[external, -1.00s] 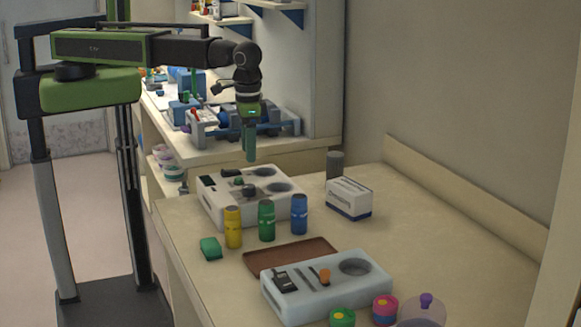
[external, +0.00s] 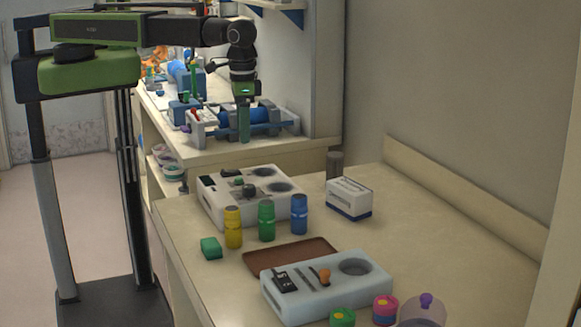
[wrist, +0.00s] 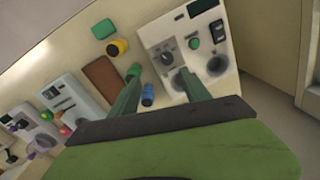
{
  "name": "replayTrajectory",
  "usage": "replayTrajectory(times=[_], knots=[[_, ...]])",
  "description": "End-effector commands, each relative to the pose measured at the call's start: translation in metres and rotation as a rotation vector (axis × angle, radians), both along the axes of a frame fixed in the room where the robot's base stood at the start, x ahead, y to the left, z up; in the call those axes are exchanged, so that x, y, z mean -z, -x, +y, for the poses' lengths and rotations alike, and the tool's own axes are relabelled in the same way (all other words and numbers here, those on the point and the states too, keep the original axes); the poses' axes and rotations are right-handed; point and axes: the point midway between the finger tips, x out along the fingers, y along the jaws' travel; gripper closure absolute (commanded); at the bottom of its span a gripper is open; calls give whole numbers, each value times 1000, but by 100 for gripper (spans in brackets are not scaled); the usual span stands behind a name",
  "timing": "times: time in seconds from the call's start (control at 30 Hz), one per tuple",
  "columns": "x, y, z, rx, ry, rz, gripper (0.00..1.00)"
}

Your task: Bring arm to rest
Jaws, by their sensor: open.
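My gripper (external: 244,124) hangs pointing down from the arm, above the far side of the near counter and in front of the rear bench in the external view. In the wrist view its two green fingers (wrist: 160,92) are spread apart with nothing held between them. Below it, a white tray with a dial and round wells (external: 221,207) sits on the counter; it also shows in the wrist view (wrist: 160,35). The gripper is clear of it.
Yellow (external: 233,228), green (external: 266,220) and blue (external: 299,214) bottles stand before the white tray. A green block (external: 211,248), brown mat (external: 262,262), pale tray (external: 300,303) and white box (external: 349,199) share the counter. Its right part is bare. Equipment (external: 265,127) crowds the rear bench.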

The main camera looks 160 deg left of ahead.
Motion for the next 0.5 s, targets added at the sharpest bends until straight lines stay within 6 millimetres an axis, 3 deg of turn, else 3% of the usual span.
replayTrajectory(times=[0.03, 0.1, 0.23, 0.37, 0.5], knots=[[27, -17, -24, 43, 1, -1, 45], [55, -37, -69, 115, 1, 0, 45], [107, -53, -175, 278, 3, -3, 45], [153, -45, -275, 510, 9, -9, 45], [193, -13, -363, 818, 19, -16, 45]])
